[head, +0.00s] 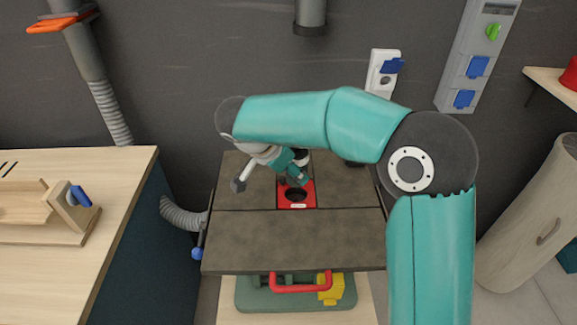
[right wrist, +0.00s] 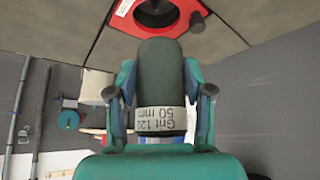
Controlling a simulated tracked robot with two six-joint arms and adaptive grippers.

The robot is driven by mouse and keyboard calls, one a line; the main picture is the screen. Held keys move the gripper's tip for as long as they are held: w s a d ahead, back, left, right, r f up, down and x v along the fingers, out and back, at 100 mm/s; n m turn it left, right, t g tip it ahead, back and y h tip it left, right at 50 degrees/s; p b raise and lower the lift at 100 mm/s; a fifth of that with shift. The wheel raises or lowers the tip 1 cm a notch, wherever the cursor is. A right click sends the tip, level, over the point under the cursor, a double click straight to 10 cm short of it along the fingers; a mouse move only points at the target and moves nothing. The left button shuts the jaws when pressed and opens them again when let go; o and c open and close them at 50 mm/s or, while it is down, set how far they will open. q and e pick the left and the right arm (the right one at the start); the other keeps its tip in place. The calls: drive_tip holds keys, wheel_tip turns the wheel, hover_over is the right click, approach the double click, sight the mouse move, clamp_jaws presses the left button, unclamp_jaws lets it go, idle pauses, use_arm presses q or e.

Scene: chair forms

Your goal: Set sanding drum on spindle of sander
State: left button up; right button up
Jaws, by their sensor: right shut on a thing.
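The drum's far end points toward the sander's red insert plate (right wrist: 140,25). In the head view, my right gripper (head: 290,170) is just above and behind the red insert (head: 297,204) in the sander's table (head: 290,242); the drum is hard to make out there. My left gripper is out of view.
A wooden workbench (head: 120,172) with a wooden fixture (head: 72,212) stands at the left. A grey hose (head: 182,217) runs beside the sander. A pale cylindrical bin (head: 525,225) stands at the right. The front of the sander's table is clear.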

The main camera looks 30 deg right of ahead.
sight(290, 184)
wheel_tip(290, 184, down, 2)
drive_tip(key=shift+d+f+b, duration=0.1)
drive_tip(key=shift+f+b, duration=0.1)
drive_tip(key=shift+b, duration=0.2)
drive_tip(key=shift+f+b, duration=0.45)
drive_tip(key=shift+f, duration=0.2)
drive_tip(key=shift+f+b, duration=0.55)
drive_tip(key=shift+b, duration=0.2)
drive_tip(key=shift+s+a+b, duration=0.15)
drive_tip(key=shift+a+b, duration=0.1)
drive_tip(key=shift+b, duration=0.15)
drive_tip(key=shift+f+b, duration=0.6)
drive_tip(key=shift+b, duration=0.05)
drive_tip(key=o, duration=1.3)
drive_tip(key=shift+o, duration=0.2)
drive_tip(key=shift+r, duration=0.1)
